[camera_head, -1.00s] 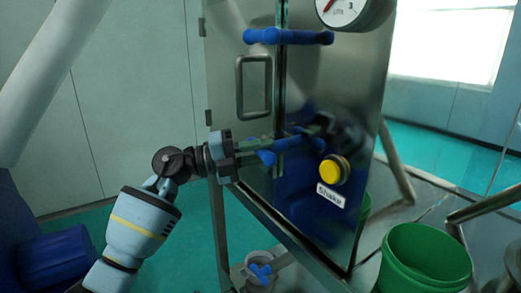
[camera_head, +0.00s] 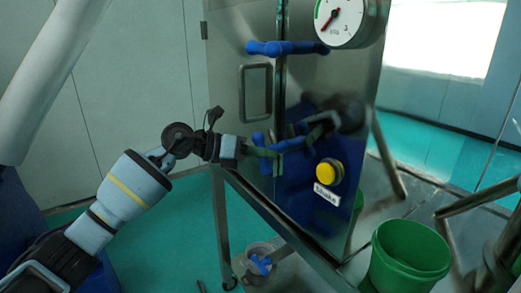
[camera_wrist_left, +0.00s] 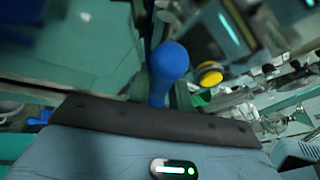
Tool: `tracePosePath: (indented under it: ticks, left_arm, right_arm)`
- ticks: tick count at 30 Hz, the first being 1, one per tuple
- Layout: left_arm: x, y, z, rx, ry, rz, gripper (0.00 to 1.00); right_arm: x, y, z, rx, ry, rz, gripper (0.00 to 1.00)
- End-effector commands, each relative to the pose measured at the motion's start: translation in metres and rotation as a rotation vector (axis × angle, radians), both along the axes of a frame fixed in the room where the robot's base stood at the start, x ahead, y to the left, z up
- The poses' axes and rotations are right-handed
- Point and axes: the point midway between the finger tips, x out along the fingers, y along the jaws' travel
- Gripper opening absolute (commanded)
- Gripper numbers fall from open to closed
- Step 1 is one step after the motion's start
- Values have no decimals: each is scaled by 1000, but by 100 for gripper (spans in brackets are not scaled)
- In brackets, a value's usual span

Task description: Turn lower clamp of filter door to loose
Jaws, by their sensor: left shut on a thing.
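The lower clamp (camera_head: 292,145) is a blue handle on the metal filter door's edge, below the door's grey pull handle. My left gripper (camera_head: 266,152) comes in from the left and is shut on it. In the left wrist view the clamp's round blue end (camera_wrist_left: 168,62) stands upright between the fingers, which it partly hides. The gripper covers part of the clamp in the head view. The upper clamp (camera_head: 287,48) is a similar blue handle and lies about level across the door edge. My right gripper is not in view.
A yellow button (camera_head: 329,172) with a "Shake" label sits right of the lower clamp. A pressure gauge (camera_head: 341,20) is at the top. A green bucket (camera_head: 407,258) stands at the lower right. A blue-handled valve (camera_head: 261,264) is below the door.

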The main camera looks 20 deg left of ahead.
Motion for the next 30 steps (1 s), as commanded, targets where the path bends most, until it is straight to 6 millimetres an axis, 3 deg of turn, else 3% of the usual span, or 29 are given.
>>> tracePosePath:
  ticks: [1,12,30]
  left_arm:
    - [0,1,10,33,-41,4,0]
    - [0,0,10,267,-226,5,0]
    - [1,0,7,401,-330,6,0]
  right_arm:
    - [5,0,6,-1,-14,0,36]
    - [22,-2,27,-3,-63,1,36]
    - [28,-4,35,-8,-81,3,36]
